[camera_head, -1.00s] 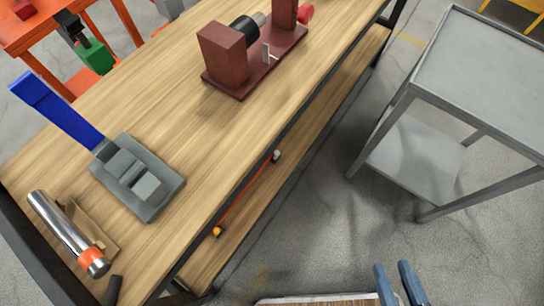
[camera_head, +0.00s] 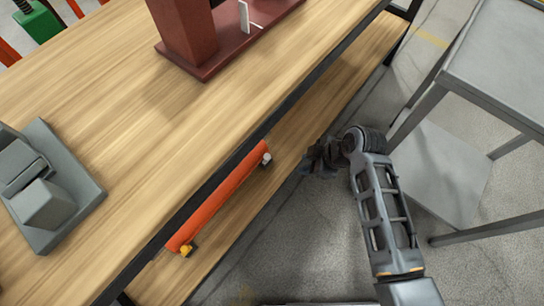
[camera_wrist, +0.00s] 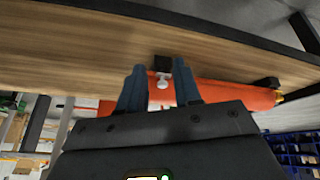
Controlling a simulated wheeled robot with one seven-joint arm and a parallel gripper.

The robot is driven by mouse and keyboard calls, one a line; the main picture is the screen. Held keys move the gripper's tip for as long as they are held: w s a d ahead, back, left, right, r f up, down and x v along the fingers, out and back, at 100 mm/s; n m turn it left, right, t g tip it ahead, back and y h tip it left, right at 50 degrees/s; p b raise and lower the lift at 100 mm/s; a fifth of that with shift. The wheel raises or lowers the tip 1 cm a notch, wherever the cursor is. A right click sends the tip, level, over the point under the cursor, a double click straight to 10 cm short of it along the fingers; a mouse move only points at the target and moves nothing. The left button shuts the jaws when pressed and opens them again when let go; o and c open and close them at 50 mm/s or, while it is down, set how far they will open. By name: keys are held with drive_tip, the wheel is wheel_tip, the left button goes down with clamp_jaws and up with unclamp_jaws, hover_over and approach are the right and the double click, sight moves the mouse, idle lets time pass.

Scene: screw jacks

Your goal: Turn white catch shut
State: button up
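The white catch (camera_head: 267,159) sits at the upper right end of an orange cylinder (camera_head: 222,198) below the table's front edge in the head view. In the wrist view the white catch (camera_wrist: 163,82) shows as a small pale knob under a black block, with the orange cylinder (camera_wrist: 235,94) behind and right of it. My gripper (camera_wrist: 160,82) has its two blue fingers apart, one on each side of the catch in the picture. Whether they touch it I cannot tell. In the head view my gripper (camera_head: 320,157) is a dark shape right of the catch.
The wooden table (camera_head: 110,60) overhangs the cylinder, with a lower shelf (camera_head: 262,205) beneath. A grey jack block (camera_head: 75,185) and a dark red vise-like fixture (camera_head: 190,40) stand on top. A grey metal cart (camera_head: 510,60) stands close right of my arm.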

drive_tip(key=w+d+r+n+g+b, duration=0.1)
drive_tip(key=w+d+n+g+b, duration=0.25)
drive_tip(key=w, duration=0.25)
drive_tip(key=b, duration=0.2)
hover_over(267, 156)
drive_tip(key=d, duration=0.2)
wheel_tip(267, 156, down, 3)
drive_tip(key=shift+w+a+r+n+t+b, duration=0.15)
drive_tip(key=shift+n+t+b, duration=0.1)
drive_tip(key=shift+b, duration=0.15)
drive_tip(key=shift+b+x, duration=0.3)
drive_tip(key=shift+x, duration=0.65)
drive_tip(key=shift+c, duration=0.4)
clamp_jaws()
